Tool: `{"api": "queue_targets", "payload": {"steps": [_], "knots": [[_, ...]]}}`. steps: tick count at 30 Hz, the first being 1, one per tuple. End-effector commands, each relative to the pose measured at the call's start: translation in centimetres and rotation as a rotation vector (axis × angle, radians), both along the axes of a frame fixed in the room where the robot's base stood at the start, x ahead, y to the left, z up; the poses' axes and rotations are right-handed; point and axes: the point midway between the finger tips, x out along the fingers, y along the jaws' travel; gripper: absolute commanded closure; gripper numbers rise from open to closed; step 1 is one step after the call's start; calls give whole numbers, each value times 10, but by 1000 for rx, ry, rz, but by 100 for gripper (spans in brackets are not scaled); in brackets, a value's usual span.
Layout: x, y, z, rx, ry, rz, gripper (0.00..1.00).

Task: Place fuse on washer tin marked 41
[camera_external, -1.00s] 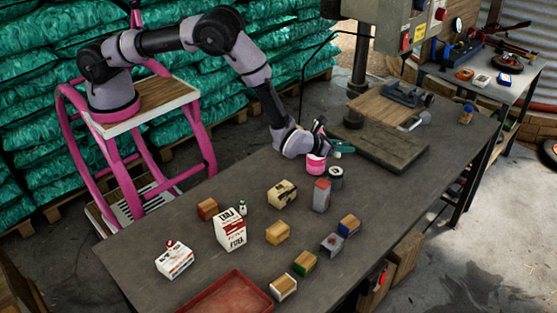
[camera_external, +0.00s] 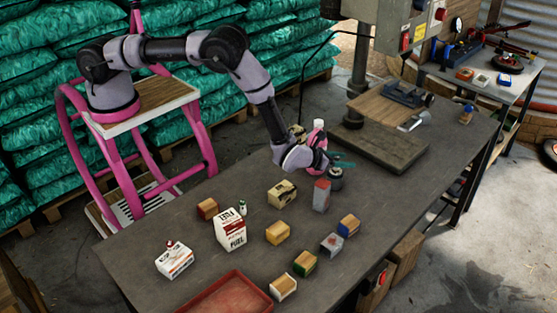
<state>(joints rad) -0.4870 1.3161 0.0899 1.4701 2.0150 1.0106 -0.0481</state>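My gripper (camera_external: 338,166) is low over the back middle of the table, beside the drill press base. Its fingers are small and partly hidden by my wrist, so I cannot tell whether they are open or shut, or whether they hold anything. A small dark round tin (camera_external: 336,180) stands just below the fingers and is partly covered by them. I cannot read a 41 on it or tell whether it is the washer tin. I cannot pick out the fuse. A white and red carton (camera_external: 231,230) with large lettering stands at the front left.
A red tray (camera_external: 228,293) lies at the front edge. The drill press base (camera_external: 380,150) is behind right.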

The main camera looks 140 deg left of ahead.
Motion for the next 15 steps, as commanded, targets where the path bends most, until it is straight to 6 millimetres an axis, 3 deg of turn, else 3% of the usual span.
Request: {"api": "queue_targets", "payload": {"steps": [9,15], "knots": [[0,-1,5,1,-2,-1,43],[-9,-29,16,0,2,-4,43]]}}
